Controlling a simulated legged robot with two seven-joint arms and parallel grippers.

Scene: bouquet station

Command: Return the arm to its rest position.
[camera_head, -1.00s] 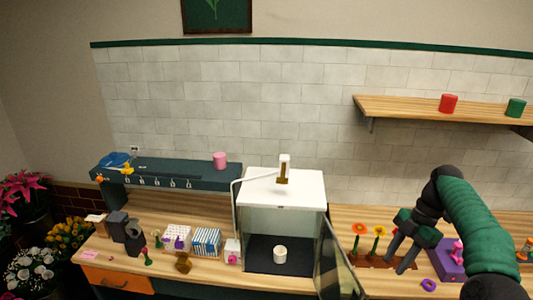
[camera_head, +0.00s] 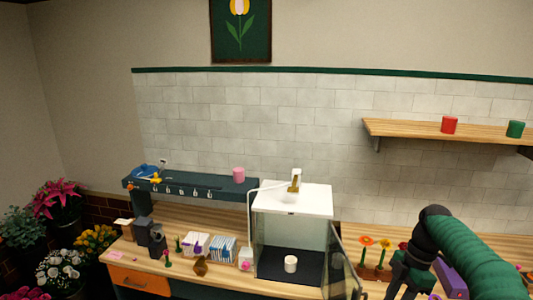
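My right arm (camera_head: 480,252), in a green ribbed sleeve with black joints, comes in from the lower right. Its gripper (camera_head: 408,290) points down near the bottom edge, over the right part of the wooden counter. Its fingertips are at or beyond the bottom edge, so their opening is unclear. No held object shows. Orange and red flowers (camera_head: 367,241) stand just left of the gripper, and I cannot tell whether it touches them. My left arm and gripper are not in view.
A glass-sided case (camera_head: 292,200) with a white top and open door holds a white cup (camera_head: 291,264). A purple box (camera_head: 452,280) is partly hidden behind my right arm. A wall shelf (camera_head: 410,130) bears red and green cups. Small items crowd the counter's left.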

